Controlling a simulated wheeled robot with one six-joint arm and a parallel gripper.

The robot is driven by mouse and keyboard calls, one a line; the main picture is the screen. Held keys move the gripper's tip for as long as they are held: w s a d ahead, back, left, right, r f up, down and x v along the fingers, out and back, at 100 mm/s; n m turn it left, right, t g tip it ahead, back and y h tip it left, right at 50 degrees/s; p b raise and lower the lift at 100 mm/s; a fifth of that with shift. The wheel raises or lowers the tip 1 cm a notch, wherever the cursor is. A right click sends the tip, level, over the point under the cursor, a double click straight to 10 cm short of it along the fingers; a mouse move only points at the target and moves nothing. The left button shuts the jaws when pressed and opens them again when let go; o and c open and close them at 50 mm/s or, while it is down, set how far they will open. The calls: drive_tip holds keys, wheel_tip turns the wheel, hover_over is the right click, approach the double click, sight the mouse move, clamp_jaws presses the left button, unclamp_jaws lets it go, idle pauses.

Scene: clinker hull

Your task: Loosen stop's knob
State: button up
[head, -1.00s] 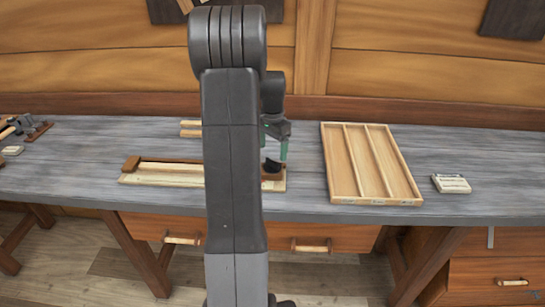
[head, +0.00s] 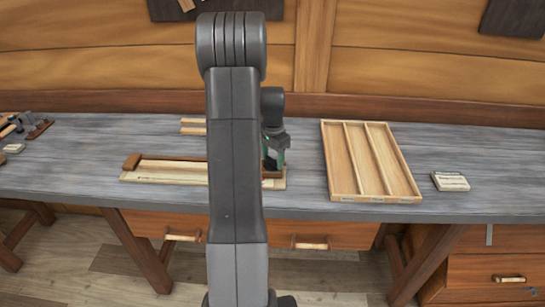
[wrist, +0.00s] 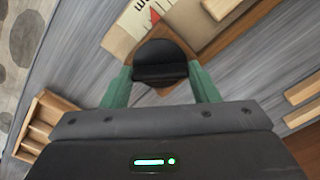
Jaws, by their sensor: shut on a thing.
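The stop's black, round knob (wrist: 160,52) sits on a brown wooden block, the stop (wrist: 190,38), in the wrist view. My gripper (wrist: 160,74) has its two green fingers on either side of the knob and is shut on it. In the head view my gripper (head: 275,157) is down at the right end of the pale wooden board (head: 165,177), over the stop. The knob is hidden there by my gripper, and my arm covers part of the board. A pale strip with a red pointer mark (wrist: 143,22) lies beside the stop.
A brown block (head: 131,161) is at the board's left end. A pale wooden tray with long compartments (head: 333,160) lies to the right, with a small pale block (head: 450,181) beyond it. Pale sticks (head: 192,131) lie behind the board. Bench between board and tray is clear.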

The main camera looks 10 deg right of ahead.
drive_tip(key=shift+n, duration=0.3)
drive_tip(key=n+b, duration=0.1)
drive_tip(key=n, duration=0.2)
drive_tip(key=n+b, duration=0.1)
drive_tip(key=n, duration=0.4)
idle(0.6)
drive_tip(key=o, duration=1)
drive_tip(key=shift+r, duration=0.1)
wheel_tip(320, 180, up, 14)
drive_tip(key=shift+f+b, duration=0.15)
drive_tip(key=shift+b, duration=0.8)
